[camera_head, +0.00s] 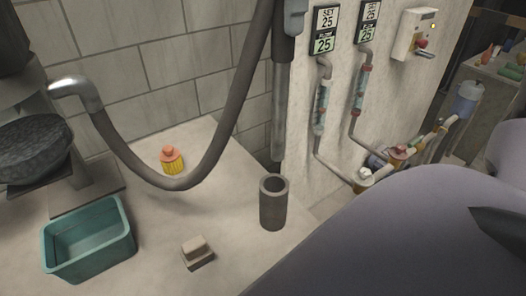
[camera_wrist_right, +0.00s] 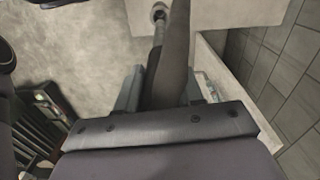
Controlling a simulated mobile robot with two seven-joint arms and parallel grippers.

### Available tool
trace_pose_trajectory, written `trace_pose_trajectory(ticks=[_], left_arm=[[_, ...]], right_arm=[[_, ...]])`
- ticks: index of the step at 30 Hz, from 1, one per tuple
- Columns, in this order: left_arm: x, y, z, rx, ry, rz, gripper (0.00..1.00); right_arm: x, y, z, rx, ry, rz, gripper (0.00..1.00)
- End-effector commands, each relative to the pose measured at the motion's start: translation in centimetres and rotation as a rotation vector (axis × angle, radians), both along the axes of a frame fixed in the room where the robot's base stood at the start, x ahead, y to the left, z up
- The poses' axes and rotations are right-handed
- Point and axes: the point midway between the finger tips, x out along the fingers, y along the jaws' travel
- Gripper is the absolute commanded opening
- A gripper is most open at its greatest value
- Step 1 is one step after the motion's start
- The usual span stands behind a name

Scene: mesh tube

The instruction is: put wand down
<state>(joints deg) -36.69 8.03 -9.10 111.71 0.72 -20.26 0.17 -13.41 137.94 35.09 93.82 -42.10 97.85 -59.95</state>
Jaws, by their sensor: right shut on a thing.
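The wand (camera_head: 279,110) is a grey metal tube hanging nearly upright in the head view, with a thick dark hose (camera_head: 222,130) looping off to the left. My right gripper (camera_head: 294,14) shows partly at the top edge, at the wand's upper part. In the right wrist view its fingers (camera_wrist_right: 168,85) are shut on the wand (camera_wrist_right: 172,60). A dark upright tube holder (camera_head: 272,208) with an open top stands on the counter. The wand's lower end appears just above the holder's rim in the picture; I cannot tell the exact gap or alignment. My left gripper is not seen.
A teal bin (camera_head: 90,245), a small brush-like block (camera_head: 197,252) and a yellow-orange pot (camera_head: 172,160) stand on the counter (camera_head: 150,210). The wall behind carries pipes (camera_head: 357,110) and gauges. My own arm covers the lower right.

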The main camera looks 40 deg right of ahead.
Motion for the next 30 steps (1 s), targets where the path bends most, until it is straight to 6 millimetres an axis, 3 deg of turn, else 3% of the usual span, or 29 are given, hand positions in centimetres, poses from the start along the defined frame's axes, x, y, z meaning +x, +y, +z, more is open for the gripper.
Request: trace_pose_trajectory(ticks=[5,18,30], left_arm=[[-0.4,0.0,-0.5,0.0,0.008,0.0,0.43],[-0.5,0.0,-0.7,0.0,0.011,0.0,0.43],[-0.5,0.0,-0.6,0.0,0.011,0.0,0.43]], right_arm=[[0.0,0.6,-2.2,0.0,0.003,0.006,0.0],[0.0,0.6,-13.4,0.001,0.003,0.004,0.0],[0.0,0.5,-18.2,-0.001,0.002,0.005,0.0]])
